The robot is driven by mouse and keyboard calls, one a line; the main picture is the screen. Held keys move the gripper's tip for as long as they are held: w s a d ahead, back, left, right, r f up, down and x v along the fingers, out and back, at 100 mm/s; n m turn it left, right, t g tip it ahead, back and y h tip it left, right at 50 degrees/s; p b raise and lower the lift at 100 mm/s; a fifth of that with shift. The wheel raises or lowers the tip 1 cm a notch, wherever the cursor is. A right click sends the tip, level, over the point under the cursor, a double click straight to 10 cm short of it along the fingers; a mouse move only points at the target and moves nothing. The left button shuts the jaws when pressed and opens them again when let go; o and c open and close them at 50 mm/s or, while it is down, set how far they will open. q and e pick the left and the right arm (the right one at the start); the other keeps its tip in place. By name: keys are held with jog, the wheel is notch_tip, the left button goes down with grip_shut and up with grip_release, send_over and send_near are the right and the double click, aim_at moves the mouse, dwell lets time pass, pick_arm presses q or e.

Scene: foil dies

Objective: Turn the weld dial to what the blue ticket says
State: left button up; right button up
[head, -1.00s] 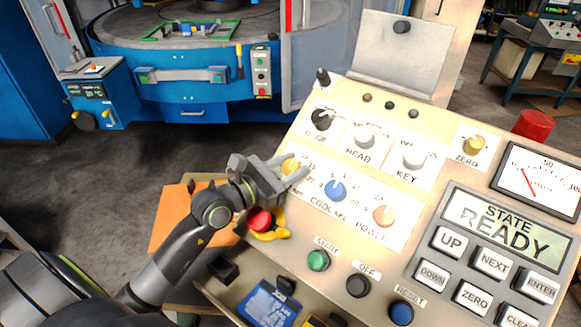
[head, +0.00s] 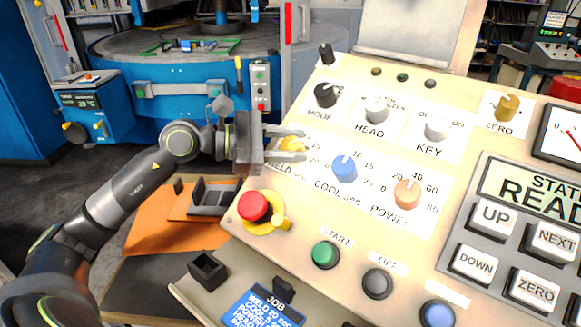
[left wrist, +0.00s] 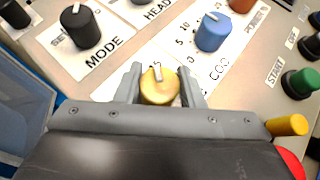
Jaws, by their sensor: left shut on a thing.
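The yellow weld dial (head: 291,144) is on the sloped cream panel, left of the blue cool dial (head: 344,169). My left gripper (head: 287,145) is shut on the weld dial, one finger on each side. In the left wrist view the weld dial (left wrist: 160,88) sits between the fingers, its white mark pointing up and slightly left in the picture. Its scale is mostly hidden by the fingers. The blue ticket (head: 262,308) is at the bottom, headed JOB; its first line seems to read WELD 20 sec. Its lower lines are cut off or blurred. My right gripper is not in view.
A red stop button (head: 253,207) on a yellow base is just below my left gripper. The black mode dial (head: 326,95) is above it. The orange power dial (head: 407,193) and green start button (head: 325,254) lie to the right and below.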

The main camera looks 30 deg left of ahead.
pick_arm(q)
jog(key=shift+f+m+g+b, duration=0.25)
jog(key=shift+m+g+b, duration=0.45)
jog(key=shift+m+b, duration=0.3)
jog(key=shift+r+m+g+h+b, duration=0.1)
jog(key=shift+m+g+h+b, duration=0.3)
jog(key=shift+m+g+b, duration=0.5)
jog(key=shift+r+m+g, duration=0.1)
jog(key=shift+m+g, duration=0.3)
jog(key=shift+g, duration=0.1)
jog(key=m+g, duration=0.3)
jog(key=shift+r+m+y+b, duration=0.15)
jog(key=shift+m+y+b, duration=0.15)
jog(key=shift+y+b, duration=0.1)
jog(key=shift+m+g+y, duration=0.7)
jog(key=shift+m+g, duration=0.5)
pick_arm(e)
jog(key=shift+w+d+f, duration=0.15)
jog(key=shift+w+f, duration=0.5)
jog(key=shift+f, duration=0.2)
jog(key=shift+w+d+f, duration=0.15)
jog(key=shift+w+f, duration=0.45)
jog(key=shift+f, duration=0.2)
pick_arm(q)
jog(key=o, duration=1)
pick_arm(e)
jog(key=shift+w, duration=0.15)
